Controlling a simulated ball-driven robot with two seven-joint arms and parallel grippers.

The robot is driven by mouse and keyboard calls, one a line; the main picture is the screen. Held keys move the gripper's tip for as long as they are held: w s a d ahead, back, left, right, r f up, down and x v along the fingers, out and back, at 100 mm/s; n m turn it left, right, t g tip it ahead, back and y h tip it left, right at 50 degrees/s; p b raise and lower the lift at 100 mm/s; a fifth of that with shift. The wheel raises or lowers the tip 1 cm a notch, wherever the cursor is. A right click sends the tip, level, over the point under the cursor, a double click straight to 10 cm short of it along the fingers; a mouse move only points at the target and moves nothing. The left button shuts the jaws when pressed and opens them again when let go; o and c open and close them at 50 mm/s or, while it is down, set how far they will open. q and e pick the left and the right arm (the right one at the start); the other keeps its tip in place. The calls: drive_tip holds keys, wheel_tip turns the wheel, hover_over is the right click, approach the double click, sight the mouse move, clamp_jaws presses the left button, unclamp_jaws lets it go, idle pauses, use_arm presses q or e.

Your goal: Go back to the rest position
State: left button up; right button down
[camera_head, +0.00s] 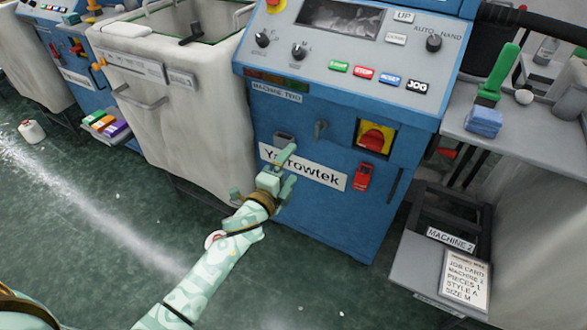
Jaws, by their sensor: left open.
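My left gripper (287,170) is in front of the lower panel of the blue machine (325,226). It overlaps the left part of the Yarrowtek label (322,178) in the picture. Its two pale green fingers are apart, and nothing shows between them. I cannot tell whether it touches the panel. My left arm reaches up to it from the bottom left. My right gripper does not show.
The machine's panel has a red-and-yellow rotary switch (374,138) and a row of coloured buttons. At right, a grey shelf (470,122) holds a green-handled brush (498,75) and a blue cloth (484,121).

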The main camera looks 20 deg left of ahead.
use_arm(q)
drive_tip(key=shift+f, duration=0.1)
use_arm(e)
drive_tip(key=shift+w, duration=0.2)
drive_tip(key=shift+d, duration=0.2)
use_arm(q)
drive_tip(key=s+f+n+g+y, duration=0.1)
drive_tip(key=s+f+n+g, duration=0.25)
drive_tip(key=f, duration=0.55)
drive_tip(key=s+f+n+g, duration=0.2)
drive_tip(key=s+f+n, duration=0.15)
drive_tip(key=f, duration=0.55)
drive_tip(key=s+f+n+g, duration=0.6)
drive_tip(key=s+f+g, duration=0.1)
drive_tip(key=s+f, duration=1.45)
drive_tip(key=s+f+n+g, duration=0.2)
drive_tip(key=s+g, duration=0.5)
drive_tip(key=s, duration=3.1)
drive_tip(key=w+r+t+p, duration=0.1)
drive_tip(key=w+r+p, duration=0.3)
drive_tip(key=r+p, duration=0.7)
drive_tip(key=shift+a+r+p, duration=0.2)
drive_tip(key=shift+a+p, duration=0.2)
drive_tip(key=shift+p, duration=0.5)
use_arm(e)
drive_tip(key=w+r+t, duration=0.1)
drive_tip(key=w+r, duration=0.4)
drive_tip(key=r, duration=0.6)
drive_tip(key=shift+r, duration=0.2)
